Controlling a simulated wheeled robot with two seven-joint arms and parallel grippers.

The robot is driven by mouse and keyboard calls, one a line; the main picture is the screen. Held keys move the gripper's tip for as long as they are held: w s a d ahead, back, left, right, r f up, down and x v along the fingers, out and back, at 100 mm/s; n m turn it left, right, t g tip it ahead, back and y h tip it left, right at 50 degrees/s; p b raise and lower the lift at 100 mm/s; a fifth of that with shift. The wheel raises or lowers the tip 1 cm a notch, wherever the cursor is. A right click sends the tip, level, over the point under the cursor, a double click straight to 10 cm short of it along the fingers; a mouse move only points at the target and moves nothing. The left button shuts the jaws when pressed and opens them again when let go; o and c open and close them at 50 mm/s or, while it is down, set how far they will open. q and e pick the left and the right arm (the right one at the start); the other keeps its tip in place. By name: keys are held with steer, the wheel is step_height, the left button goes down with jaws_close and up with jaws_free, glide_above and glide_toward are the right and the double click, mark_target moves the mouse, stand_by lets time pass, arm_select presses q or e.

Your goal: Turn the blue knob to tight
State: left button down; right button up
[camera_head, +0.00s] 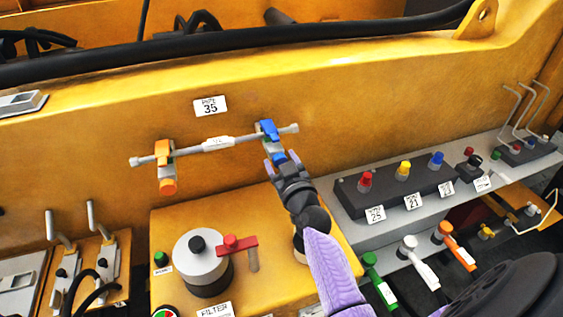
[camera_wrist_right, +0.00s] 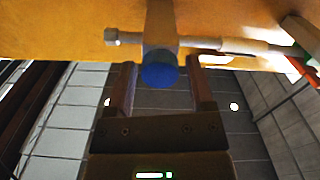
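A blue clamp (camera_head: 267,130) sits on the right part of a thin grey rod (camera_head: 190,146) on the yellow wall. Its round blue knob (camera_wrist_right: 160,73) shows end-on in the right wrist view; in the head view my gripper largely hides it. My right gripper (camera_head: 281,161) is just below the clamp. In the wrist view its two fingers stand apart on either side of the knob, with a gap on each side, so it is open and not gripping. An orange clamp with an orange knob (camera_head: 168,186) is on the rod's left part. My left gripper is not in view.
A dark panel with red, yellow and blue (camera_head: 436,159) knobs stands right of my arm. A grey filter housing (camera_head: 201,262) and red-handled valve (camera_head: 236,244) are below left. A thick black hose (camera_head: 180,55) runs above. A "35" plate (camera_head: 210,105) is on the wall.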

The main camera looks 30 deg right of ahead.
jaws_close()
steer(key=shift+m, duration=0.3)
steer(key=shift+d+f+m+p, duration=0.1)
steer(key=shift+m+p, duration=0.15)
steer(key=shift+m, duration=4.9)
steer(key=shift+d+f+m+p, duration=0.1)
steer(key=shift+m+p, duration=0.15)
steer(key=shift+m, duration=4.9)
steer(key=shift+o, duration=1.3)
jaws_free()
